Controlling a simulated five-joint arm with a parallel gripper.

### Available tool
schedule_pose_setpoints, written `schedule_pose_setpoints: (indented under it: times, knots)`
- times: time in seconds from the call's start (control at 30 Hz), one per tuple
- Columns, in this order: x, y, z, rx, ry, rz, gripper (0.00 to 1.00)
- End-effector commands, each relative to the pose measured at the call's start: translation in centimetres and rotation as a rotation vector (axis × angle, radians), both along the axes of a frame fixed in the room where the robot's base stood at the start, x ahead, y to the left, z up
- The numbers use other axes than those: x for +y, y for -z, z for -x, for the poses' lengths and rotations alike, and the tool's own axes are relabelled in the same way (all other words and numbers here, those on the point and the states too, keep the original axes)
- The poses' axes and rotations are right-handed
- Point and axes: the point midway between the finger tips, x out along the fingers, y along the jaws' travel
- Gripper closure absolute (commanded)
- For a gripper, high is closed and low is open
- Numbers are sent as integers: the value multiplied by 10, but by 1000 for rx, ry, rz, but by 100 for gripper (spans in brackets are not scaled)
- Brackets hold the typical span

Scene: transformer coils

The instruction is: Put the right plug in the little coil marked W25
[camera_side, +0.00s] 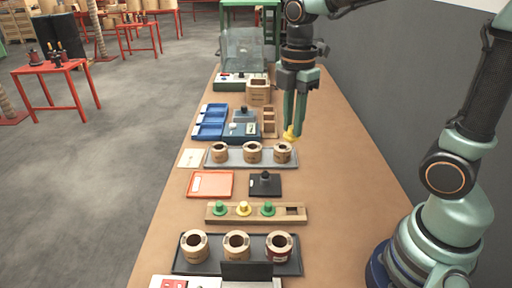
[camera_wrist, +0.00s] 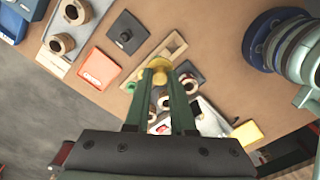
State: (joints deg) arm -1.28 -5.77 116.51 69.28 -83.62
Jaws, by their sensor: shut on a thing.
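My gripper (camera_side: 293,122) is shut on a yellow plug (camera_side: 290,134), which hangs from the fingertips above the table, right of the far tray's coils. In the wrist view the yellow plug (camera_wrist: 160,70) sits between the two green fingers. The far grey tray (camera_side: 208,160) bears three small coils: left (camera_side: 220,151), middle (camera_side: 252,153) and right (camera_side: 282,152). The near dark tray (camera_side: 181,267) bears three larger coils (camera_side: 236,246). Their markings are too small to read. A wooden rack (camera_side: 301,218) holds a green, a yellow and a green plug; its right-end slot is empty.
An orange tray (camera_side: 211,184) and a black block with a knob (camera_side: 265,184) lie between rack and far tray. Blue bins (camera_side: 209,122), a wooden divider box (camera_side: 269,122) and a meter panel stand farther back.

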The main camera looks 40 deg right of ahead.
Motion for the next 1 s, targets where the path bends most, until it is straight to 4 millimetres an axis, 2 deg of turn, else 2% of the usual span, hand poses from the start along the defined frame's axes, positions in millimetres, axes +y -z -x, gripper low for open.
schedule_pose_setpoints:
  times: [0.2,0.5,0.7,1.0]
  knots:
    - [-38,21,-53,6,144,0,100]
    - [-99,65,-109,5,327,0,100]
    - [-129,89,-128,2,407,0,100]
    - [-141,105,-134,0,436,0,100]
